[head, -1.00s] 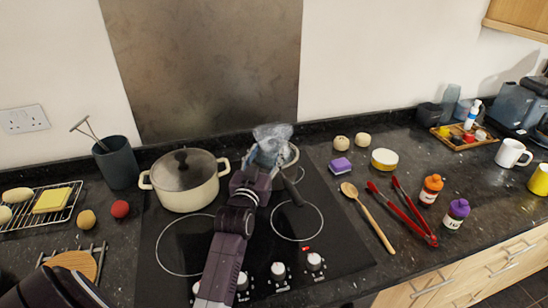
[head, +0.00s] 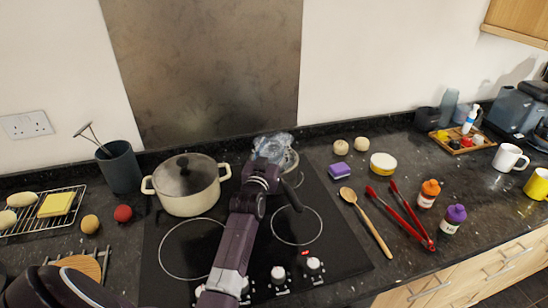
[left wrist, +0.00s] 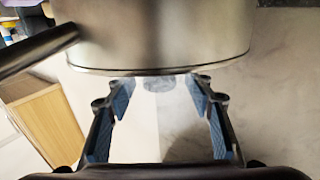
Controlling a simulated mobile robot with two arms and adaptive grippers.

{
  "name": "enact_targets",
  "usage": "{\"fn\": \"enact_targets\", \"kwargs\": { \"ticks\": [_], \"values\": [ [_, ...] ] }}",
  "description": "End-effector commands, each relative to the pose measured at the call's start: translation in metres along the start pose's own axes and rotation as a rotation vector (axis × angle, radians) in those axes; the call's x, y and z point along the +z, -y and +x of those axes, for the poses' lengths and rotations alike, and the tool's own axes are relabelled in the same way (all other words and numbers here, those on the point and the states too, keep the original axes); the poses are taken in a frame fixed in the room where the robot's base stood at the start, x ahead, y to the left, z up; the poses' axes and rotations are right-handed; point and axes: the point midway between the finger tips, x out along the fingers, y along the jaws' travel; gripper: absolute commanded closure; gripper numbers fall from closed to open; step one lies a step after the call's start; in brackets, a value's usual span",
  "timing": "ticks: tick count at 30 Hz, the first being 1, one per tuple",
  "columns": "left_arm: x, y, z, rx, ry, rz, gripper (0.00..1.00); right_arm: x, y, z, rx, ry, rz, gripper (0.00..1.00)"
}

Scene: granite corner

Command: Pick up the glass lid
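A see-through greyish lid with a dark knob (head: 184,166) sits on the cream pot (head: 190,200) at the back left of the hob; I take it for the glass lid. My left gripper (head: 272,143) is at the back of the hob, right of this pot and over a small steel saucepan (head: 291,163), which it partly hides. In the left wrist view the saucepan (left wrist: 150,35) is close, and my left gripper (left wrist: 158,82) is open. A small rounded bluish-grey thing (left wrist: 158,85) shows between its fingertips; I cannot tell what it is. My right gripper is not in view.
The saucepan's dark handle (head: 291,194) points toward the front. Right of the hob lie a purple sponge (head: 339,172), a wooden spoon (head: 367,224), red tongs (head: 402,213) and bottles. A dark utensil pot (head: 119,168) stands at left. The front burners are clear.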

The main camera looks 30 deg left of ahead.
Motion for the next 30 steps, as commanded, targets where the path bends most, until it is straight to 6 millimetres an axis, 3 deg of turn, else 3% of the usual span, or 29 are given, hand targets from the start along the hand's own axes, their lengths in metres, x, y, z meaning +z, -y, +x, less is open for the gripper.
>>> {"fn": "enact_targets", "kwargs": {
  "ticks": [2, 12, 23, 30],
  "values": [
    [0.0, 0.0, 0.0, 0.0, 0.0, 0.0, 0.61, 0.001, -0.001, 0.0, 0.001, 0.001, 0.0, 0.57],
    [0.0, 0.0, 0.0, 0.0, 0.0, -0.001, 0.99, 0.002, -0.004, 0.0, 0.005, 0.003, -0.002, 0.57],
    [-0.004, 0.0, 0.0, 0.0, -0.004, -0.001, 1.0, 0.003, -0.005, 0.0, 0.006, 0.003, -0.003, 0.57],
    [-0.031, 0.0, 0.0, -0.001, -0.008, -0.002, 1.0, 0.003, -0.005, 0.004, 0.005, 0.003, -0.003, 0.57]
  ]
}}
